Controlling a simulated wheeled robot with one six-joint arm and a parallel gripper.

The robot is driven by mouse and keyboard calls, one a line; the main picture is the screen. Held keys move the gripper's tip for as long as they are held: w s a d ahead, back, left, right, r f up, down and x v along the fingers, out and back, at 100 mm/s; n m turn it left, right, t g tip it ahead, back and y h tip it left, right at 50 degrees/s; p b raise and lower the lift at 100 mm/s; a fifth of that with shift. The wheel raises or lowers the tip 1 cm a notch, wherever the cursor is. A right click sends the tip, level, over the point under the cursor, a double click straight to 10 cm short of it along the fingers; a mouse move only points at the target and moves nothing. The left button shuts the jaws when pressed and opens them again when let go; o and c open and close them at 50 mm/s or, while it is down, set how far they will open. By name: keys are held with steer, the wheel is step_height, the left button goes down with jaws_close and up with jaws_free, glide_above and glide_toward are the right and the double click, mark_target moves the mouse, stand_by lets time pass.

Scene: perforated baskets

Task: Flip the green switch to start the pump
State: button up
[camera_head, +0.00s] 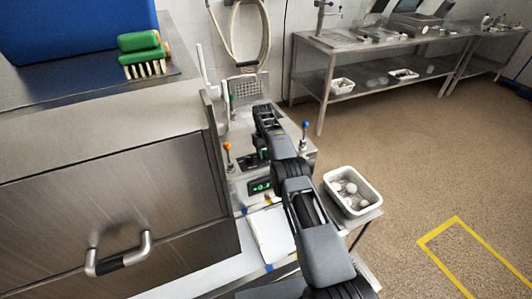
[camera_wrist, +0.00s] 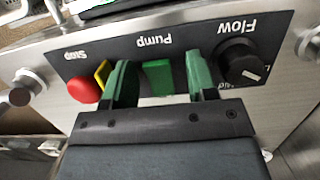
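In the wrist view, the green switch (camera_wrist: 157,77) sits under the upside-down label "Pump" on a black control panel (camera_wrist: 190,38). My gripper (camera_wrist: 157,62) is open, with one green finger on each side of the switch. Gaps show between the fingers and the switch, so nothing is held. I cannot tell whether the fingertips touch the panel. In the head view, my arm reaches over the steel machine, and the switch cannot be made out there.
A red stop button (camera_wrist: 84,89) is left of the fingers and a black flow knob (camera_wrist: 240,62) right. In the head view, an orange-topped lever (camera_head: 228,147), a blue-topped lever (camera_head: 305,125) and a lit display (camera_head: 261,186) flank my arm. A white tub (camera_head: 336,178) stands to the right.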

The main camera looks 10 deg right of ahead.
steer(key=shift+r, duration=0.25)
steer(key=shift+r, duration=0.2)
steer(key=s+r+b, duration=0.4)
steer(key=s+r, duration=0.8)
steer(key=s, duration=0.2)
steer(key=shift+r, duration=0.15)
stand_by(0.4)
